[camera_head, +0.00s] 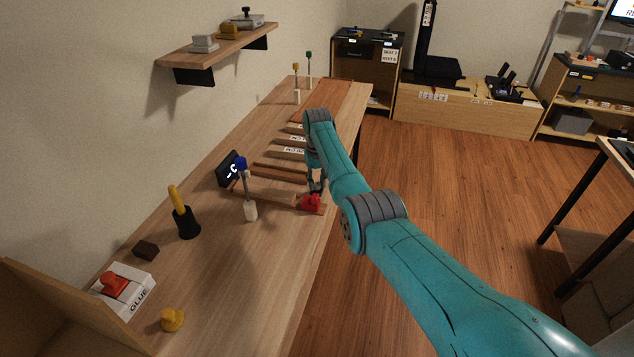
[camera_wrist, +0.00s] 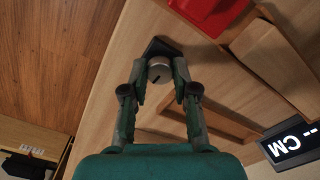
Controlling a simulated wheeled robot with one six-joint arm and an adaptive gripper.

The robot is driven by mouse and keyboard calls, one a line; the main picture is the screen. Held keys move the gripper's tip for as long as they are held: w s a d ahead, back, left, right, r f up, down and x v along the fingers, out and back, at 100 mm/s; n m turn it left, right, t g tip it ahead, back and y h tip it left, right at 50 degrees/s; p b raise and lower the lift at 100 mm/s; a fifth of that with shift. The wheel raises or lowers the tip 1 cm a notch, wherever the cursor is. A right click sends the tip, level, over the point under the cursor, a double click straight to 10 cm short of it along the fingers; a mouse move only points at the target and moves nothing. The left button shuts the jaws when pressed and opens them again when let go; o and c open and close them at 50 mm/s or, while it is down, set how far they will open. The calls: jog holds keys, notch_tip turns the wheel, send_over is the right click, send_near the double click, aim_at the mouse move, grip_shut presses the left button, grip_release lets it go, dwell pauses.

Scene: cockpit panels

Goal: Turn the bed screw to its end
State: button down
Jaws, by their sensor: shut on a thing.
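In the wrist view, a grey round screw head (camera_wrist: 159,66) with a dark mark sits on a black mount near the edge of the wooden bench. I take it to be the bed screw. The two fingers of my gripper (camera_wrist: 159,76) stand on either side of it, shut on it. In the head view my gripper (camera_head: 316,187) is small and partly hidden by my arm, at the bench's right edge, and the screw cannot be made out. A wooden frame (camera_wrist: 224,117) lies next to the screw. A black display (camera_wrist: 291,144) reads "-- CM"; it also shows in the head view (camera_head: 228,170).
A red block (camera_head: 311,203) sits close to my gripper, at the frame's end. Open floor lies to the right.

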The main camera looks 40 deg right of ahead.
aim_at(317, 184)
jog(key=shift+n, duration=0.5)
jog(key=c, duration=0.9)
grip_release()
jog(key=shift+r, duration=0.1)
notch_tip(317, 184, up, 12)
